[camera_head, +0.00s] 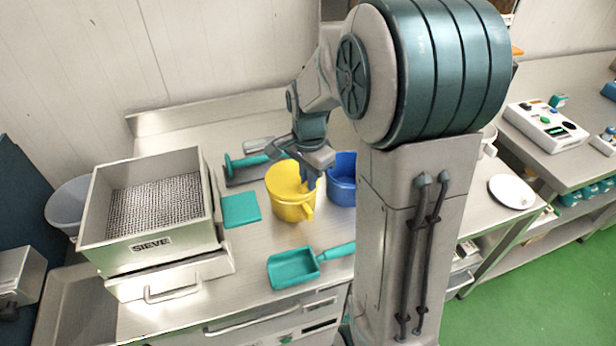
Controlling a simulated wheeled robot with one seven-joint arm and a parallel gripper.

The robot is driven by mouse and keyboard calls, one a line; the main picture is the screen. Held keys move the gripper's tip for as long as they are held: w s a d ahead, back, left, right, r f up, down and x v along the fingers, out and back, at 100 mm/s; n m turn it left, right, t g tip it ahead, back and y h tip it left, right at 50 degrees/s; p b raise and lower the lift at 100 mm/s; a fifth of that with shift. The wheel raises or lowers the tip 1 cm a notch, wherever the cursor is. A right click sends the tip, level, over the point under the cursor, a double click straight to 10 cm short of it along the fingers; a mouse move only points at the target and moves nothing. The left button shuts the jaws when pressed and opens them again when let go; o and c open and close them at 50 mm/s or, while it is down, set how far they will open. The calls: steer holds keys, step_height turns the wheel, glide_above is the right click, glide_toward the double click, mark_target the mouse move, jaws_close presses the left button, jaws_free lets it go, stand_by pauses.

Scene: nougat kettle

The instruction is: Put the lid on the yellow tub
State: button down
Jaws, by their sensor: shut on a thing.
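The yellow tub (287,207) stands upright on the steel worktop, with its handle at the right.
A blue tub (342,184) stands close to the right of the yellow one. A teal square (240,210) and a steel sieve box (150,247) are to the left. A teal scoop (293,269) lies in front. My arm hides the worktop's right part.

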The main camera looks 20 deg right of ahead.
steer(key=shift+f, duration=0.15)
steer(key=c, duration=0.9)
jaws_free()
steer(key=shift+c, duration=0.2)
steer(key=shift+r+p, duration=2.55)
steer(key=shift+r, duration=1)
